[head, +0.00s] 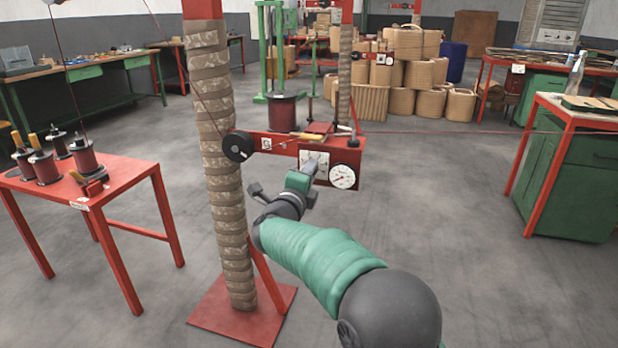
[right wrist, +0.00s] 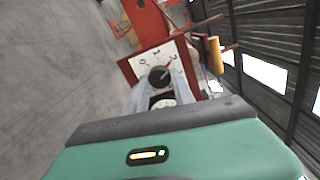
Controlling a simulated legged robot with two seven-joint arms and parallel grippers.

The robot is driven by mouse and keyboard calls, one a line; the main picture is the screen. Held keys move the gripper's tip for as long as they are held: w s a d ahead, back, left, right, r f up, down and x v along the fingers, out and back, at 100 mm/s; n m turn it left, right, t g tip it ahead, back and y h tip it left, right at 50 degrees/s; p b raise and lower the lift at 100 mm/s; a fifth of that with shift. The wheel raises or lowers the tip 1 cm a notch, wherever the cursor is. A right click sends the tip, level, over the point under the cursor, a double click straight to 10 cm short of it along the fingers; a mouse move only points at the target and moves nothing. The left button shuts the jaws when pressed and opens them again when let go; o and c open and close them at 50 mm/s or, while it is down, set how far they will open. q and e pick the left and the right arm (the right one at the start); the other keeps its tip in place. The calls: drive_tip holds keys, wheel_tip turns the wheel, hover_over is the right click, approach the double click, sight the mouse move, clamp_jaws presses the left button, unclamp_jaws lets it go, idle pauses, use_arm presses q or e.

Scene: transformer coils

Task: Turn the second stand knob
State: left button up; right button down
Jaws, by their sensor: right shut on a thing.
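A red stand box (head: 352,158) sits on the wrapped post in the middle of the head view. It bears a white dial plate (head: 322,157) and a round white gauge (head: 343,177). My right gripper (head: 309,168) reaches this plate from below and hides much of it. In the right wrist view, a dark round knob (right wrist: 159,77) with a red pointer sits on the marked white plate (right wrist: 172,56). The fingers of my right gripper (right wrist: 160,86) are shut on the knob from both sides. My left gripper is not in view.
The wrapped post (head: 212,130) with a red base plate stands left of my right arm. A red table (head: 118,185) with wire spools is at the left. A green cabinet (head: 565,185) is at the right. A thin red wire runs to the right. The floor between is clear.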

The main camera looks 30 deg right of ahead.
drive_tip(key=shift+f, duration=0.25)
drive_tip(key=c, duration=1.1)
unclamp_jaws()
drive_tip(key=shift+d, duration=0.1)
drive_tip(key=shift+r, duration=0.15)
drive_tip(key=shift+p+v, duration=2.6)
drive_tip(key=shift+v, duration=5.85)
